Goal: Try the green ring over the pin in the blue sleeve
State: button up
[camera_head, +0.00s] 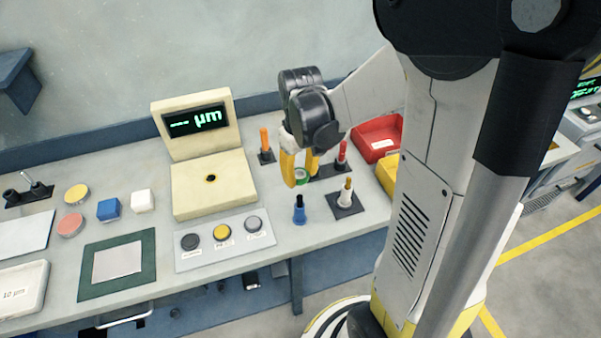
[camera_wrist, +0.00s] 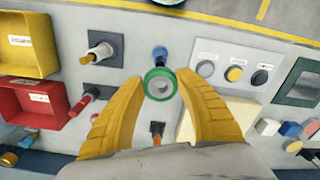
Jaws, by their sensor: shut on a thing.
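The green ring (camera_head: 302,181) is held between the yellow fingertips of my gripper (camera_head: 299,177), above the table. In the wrist view the ring (camera_wrist: 148,86) lies flat to the camera, with grey showing through its hole. The blue sleeve (camera_head: 299,214) stands upright near the table's front edge, in front of and below the ring in the head view. In the wrist view the sleeve (camera_wrist: 160,55) shows just beyond the ring's far rim. The ring is apart from the sleeve and off to its back side.
A white sleeve with a yellowish pin (camera_head: 347,194) stands on a dark base close right of the blue sleeve. A red sleeve (camera_head: 342,152) and an orange one (camera_head: 264,140) stand behind. The cream gauge (camera_head: 205,190) and button panel (camera_head: 222,238) are left; red (camera_head: 372,131) and yellow bins are right.

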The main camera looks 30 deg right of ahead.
aim_at(300, 197)
jog(key=shift+f+b, duration=2.85)
jog(key=shift+f, duration=0.7)
jog(key=shift+f, duration=0.3)
jog(key=shift+r, duration=0.2)
jog(key=shift+r+p, duration=1.3)
jog(key=shift+r, duration=0.55)
